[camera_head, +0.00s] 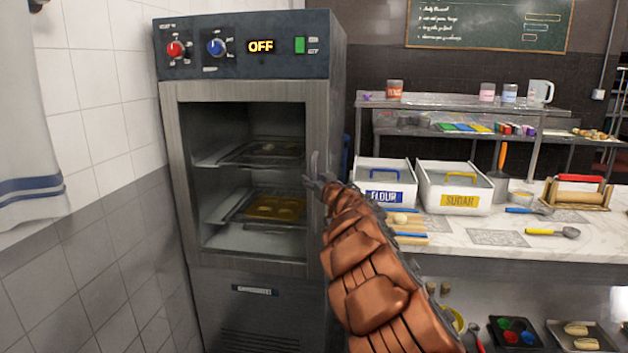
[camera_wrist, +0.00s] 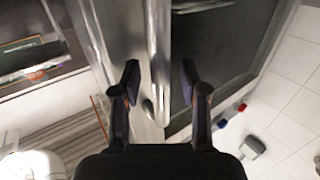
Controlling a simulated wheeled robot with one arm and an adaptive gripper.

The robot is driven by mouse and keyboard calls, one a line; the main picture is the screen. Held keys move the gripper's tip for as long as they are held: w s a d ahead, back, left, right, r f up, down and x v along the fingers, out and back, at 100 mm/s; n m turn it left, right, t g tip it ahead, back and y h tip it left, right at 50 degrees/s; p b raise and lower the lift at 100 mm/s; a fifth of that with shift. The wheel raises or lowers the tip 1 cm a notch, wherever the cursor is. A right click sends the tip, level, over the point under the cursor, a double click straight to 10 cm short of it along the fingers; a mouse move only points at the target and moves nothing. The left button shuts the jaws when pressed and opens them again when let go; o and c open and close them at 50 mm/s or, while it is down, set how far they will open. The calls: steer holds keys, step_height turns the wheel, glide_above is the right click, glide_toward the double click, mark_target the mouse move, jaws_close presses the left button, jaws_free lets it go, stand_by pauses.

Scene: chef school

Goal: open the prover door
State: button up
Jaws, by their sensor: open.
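The prover (camera_head: 248,291) is a tall dark metal cabinet at the left of the head view. Its steel-framed door (camera_head: 291,248) looks shut, and trays show through its window. The upright metal handle (camera_head: 314,163) is on the door's right side. My gripper (camera_head: 316,182) is at the handle, with its fingers partly hidden by its own body in the head view. In the wrist view, my gripper (camera_wrist: 160,72) is open, with one finger on each side of the handle (camera_wrist: 158,50). I cannot tell whether either finger touches it.
Red and blue knobs and a display (camera_head: 261,46) reading OFF are above the door. A tiled wall (camera_head: 105,110) stands close at left. A marble counter (camera_head: 465,228) with a flour bin (camera_head: 383,181) and a sugar bin (camera_head: 455,199) is at right.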

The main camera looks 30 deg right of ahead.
steer(key=shift+c, duration=0.4)
jaws_close()
stand_by(0.4)
